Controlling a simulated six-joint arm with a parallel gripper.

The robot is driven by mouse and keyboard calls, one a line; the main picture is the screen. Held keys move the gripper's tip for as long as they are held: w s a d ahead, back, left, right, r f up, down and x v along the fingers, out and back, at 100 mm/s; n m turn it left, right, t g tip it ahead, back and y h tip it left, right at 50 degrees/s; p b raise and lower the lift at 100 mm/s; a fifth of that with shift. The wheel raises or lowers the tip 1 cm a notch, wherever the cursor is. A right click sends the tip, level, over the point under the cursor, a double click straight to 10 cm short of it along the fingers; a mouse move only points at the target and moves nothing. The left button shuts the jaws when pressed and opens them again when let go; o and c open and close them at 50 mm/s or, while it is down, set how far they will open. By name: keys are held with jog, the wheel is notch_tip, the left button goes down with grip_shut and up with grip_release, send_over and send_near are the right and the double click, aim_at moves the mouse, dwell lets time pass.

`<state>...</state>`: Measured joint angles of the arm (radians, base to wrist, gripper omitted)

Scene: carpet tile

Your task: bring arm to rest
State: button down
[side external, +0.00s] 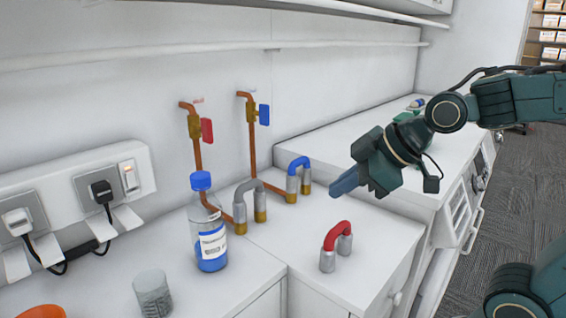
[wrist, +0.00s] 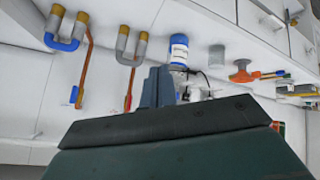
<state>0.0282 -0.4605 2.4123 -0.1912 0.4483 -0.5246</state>
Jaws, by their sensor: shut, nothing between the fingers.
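My gripper (side external: 345,182) is shut and empty, held in the air above the white counter, at the right of the side view. Its closed fingers also show in the wrist view (wrist: 158,88). A red-topped U-shaped pipe piece (side external: 337,246) stands on the counter below and left of the gripper, apart from it. A blue-topped U-shaped piece (side external: 298,174) and a grey one (side external: 250,203) stand farther left by the copper pipes. My arm reaches in from the right edge.
A blue-capped bottle (side external: 208,225) and a grey beaker (side external: 152,293) stand on the left counter, with an orange item (side external: 42,311) at the corner. Copper pipes with a red valve handle (side external: 207,130) and a blue one (side external: 264,114) rise along the wall. Sockets (side external: 105,190) are at left.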

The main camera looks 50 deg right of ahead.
jog(key=s+d+f+m+g+h, duration=0.2)
jog(key=s+m, duration=0.5)
jog(key=s, duration=0.5)
jog(key=shift+d+g, duration=0.4)
jog(key=shift+d, duration=0.5)
jog(key=shift+w+f, duration=0.1)
